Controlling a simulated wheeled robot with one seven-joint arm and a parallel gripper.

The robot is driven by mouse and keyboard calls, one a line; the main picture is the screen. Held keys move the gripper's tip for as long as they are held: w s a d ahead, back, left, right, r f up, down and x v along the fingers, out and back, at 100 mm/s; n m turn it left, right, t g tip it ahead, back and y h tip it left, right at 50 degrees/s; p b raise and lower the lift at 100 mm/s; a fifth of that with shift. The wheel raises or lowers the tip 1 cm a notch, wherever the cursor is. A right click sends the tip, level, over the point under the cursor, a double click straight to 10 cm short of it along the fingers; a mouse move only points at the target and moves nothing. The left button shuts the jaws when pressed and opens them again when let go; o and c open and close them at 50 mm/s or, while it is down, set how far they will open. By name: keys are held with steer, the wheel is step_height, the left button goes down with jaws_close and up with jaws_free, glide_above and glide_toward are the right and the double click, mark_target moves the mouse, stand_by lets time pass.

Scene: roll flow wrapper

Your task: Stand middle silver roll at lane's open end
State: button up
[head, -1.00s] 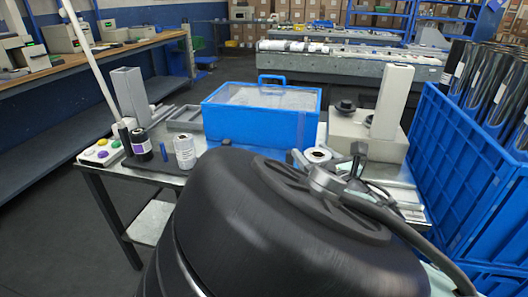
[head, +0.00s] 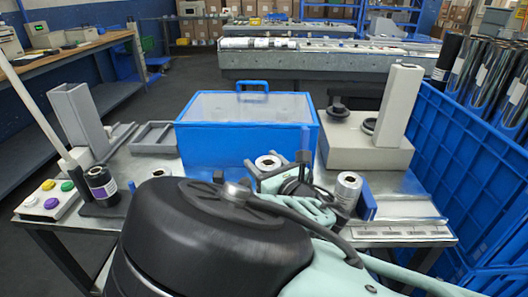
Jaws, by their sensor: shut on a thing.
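My gripper (head: 280,182) is in front of the clear-lidded blue box, partly hidden behind my dark arm link. It appears shut on a silver roll (head: 268,162), whose pale round top with a dark core hole shows between the gripper parts. I cannot tell whether that roll touches the table. Another silver roll (head: 348,187) stands upright to the right, beside a short blue upright piece (head: 367,203). A pale roll top (head: 161,173) peeks out at the left behind my arm link. The lane and its open end cannot be made out clearly.
The blue box (head: 240,140) stands behind my gripper. A grey block with a tall post (head: 365,150) is at the back right. A black roll (head: 100,184) and a button panel (head: 48,200) are at the left. Blue crates (head: 470,150) bound the right side.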

steer(key=shift+f, duration=2)
steer(key=shift+f+b, duration=0.2)
steer(key=shift+b, duration=0.15)
steer(key=o, duration=1.2)
steer(key=shift+r, duration=0.2)
steer(key=v, duration=1.2)
steer(key=shift+s, duration=0.1)
